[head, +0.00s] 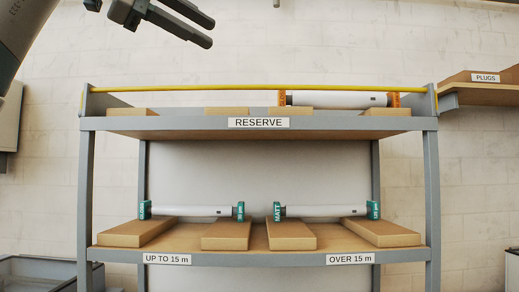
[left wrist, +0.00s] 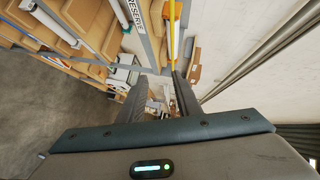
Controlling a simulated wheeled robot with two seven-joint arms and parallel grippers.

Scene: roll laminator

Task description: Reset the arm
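My left gripper (head: 211,32) is high at the upper left in the head view, above the shelf rack and clear of it. Its two dark fingers are apart with nothing between them. The left wrist view also shows the gripper (left wrist: 159,76) with its fingers spread and empty, the rack lying beyond them. My right gripper cannot be made out in either view.
The rack has a RESERVE shelf (head: 190,123) with a yellow bar (head: 200,88) and a white roll (head: 335,100) with orange ends. Below, two teal-ended rolls (head: 190,211) (head: 322,211) lie across wooden blocks. A PLUGS shelf (head: 485,92) is at right.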

